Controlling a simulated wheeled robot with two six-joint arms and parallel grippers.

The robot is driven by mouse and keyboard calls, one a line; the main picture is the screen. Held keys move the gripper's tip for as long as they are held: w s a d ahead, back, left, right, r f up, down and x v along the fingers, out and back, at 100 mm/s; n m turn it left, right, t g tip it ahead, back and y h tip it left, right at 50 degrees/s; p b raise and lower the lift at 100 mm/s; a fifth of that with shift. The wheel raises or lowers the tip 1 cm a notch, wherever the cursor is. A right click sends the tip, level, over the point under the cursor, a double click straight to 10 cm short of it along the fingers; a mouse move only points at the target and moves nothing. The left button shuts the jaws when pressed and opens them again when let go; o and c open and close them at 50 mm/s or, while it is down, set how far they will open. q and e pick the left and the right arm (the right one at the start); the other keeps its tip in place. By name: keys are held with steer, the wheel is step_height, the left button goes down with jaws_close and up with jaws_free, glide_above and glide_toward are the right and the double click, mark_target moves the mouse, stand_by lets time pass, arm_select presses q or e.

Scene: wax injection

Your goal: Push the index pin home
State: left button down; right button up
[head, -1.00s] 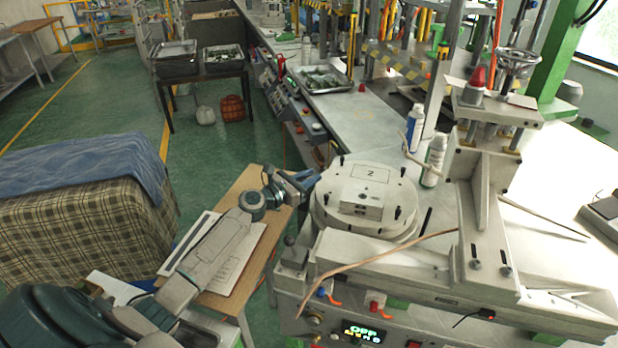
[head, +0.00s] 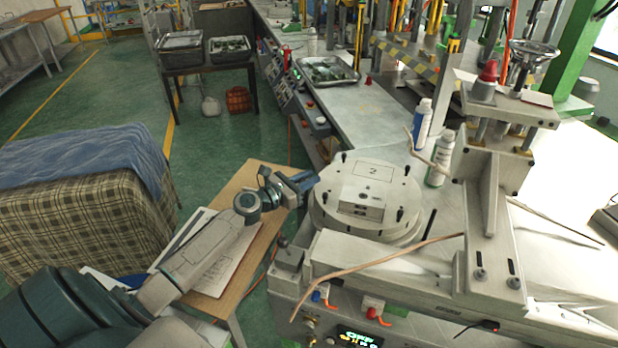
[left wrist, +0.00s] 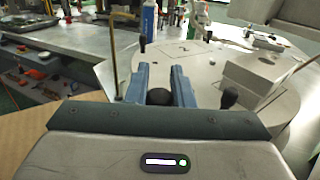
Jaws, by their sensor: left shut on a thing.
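In the head view the fingers hide the knob. The turntable also shows in the left wrist view (left wrist: 120,72), just beyond the fingertips. My right gripper is not in view.
Small black posts stand on the turntable, one (left wrist: 230,96) close right of the fingers. A copper-coloured tube (head: 375,262) crosses the machine front. Two bottles (head: 439,160) stand behind the turntable. A wooden table with papers (head: 210,250) lies under my left arm.

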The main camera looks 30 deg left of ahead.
arm_select(q)
steer(key=c, duration=1.3)
jaws_free()
steer(key=shift+f, duration=0.3)
steer(key=shift+o, duration=0.2)
steer(key=shift+s+a, duration=0.1)
steer(key=shift+s, duration=0.15)
steer(key=b+v, duration=0.5)
steer(key=v, duration=0.1)
steer(key=shift+f, duration=0.2)
steer(key=shift+s+a+b, duration=0.1)
steer(key=shift+s+b, duration=0.2)
steer(key=shift+b, duration=0.45)
steer(key=shift+s+r, duration=0.15)
steer(key=shift+r, duration=0.05)
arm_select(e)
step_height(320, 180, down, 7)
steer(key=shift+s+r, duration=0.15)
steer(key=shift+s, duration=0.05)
